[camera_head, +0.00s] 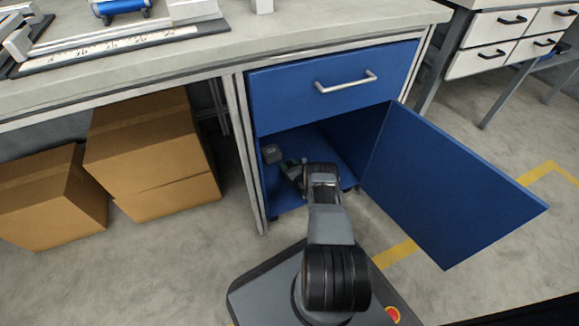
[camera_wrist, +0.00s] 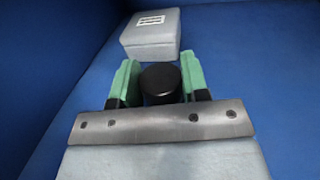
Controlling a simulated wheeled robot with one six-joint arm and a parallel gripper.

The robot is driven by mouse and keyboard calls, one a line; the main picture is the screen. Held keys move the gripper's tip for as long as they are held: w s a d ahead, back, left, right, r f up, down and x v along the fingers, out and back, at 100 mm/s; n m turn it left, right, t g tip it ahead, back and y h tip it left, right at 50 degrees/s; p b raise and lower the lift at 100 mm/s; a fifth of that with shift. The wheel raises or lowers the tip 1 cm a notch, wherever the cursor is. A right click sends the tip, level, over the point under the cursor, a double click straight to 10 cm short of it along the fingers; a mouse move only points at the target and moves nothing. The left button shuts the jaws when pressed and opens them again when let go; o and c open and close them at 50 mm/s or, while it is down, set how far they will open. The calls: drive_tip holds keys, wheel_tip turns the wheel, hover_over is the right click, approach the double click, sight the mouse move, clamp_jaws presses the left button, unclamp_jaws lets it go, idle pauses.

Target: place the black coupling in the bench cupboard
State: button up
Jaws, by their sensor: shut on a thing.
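The blue bench cupboard (camera_head: 325,140) stands under the bench top with its door (camera_head: 445,185) swung wide open to the right. My gripper (camera_wrist: 160,84) is inside the cupboard, low near its floor. Its two green fingers are shut on the black coupling (camera_wrist: 160,82), a short dark cylinder seen end-on in the wrist view. From the wrist view I cannot tell whether the coupling touches the cupboard floor. In the head view my gripper (camera_head: 291,168) shows small in the opening, and the coupling cannot be made out there.
A grey box with a white label (camera_wrist: 151,36) stands in the cupboard just beyond my fingers; it also shows in the head view (camera_head: 271,153). A closed drawer (camera_head: 333,83) is above the opening. Cardboard boxes (camera_head: 150,150) sit left of the cupboard. Blue floor (camera_wrist: 260,100) is clear to the right.

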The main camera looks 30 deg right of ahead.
drive_tip(key=o, duration=1)
drive_tip(key=shift+f, duration=0.1)
drive_tip(key=shift+s+r, duration=0.2)
drive_tip(key=shift+r, duration=0.05)
drive_tip(key=s+p, duration=0.1)
drive_tip(key=s, duration=0.2)
drive_tip(key=s+p, duration=0.2)
drive_tip(key=s, duration=0.2)
drive_tip(key=s+p, duration=0.1)
drive_tip(key=s, duration=0.2)
drive_tip(key=shift+s+d, duration=0.35)
drive_tip(key=shift+s+f+p, duration=0.1)
drive_tip(key=shift+s+p, duration=0.25)
drive_tip(key=shift+s, duration=0.1)
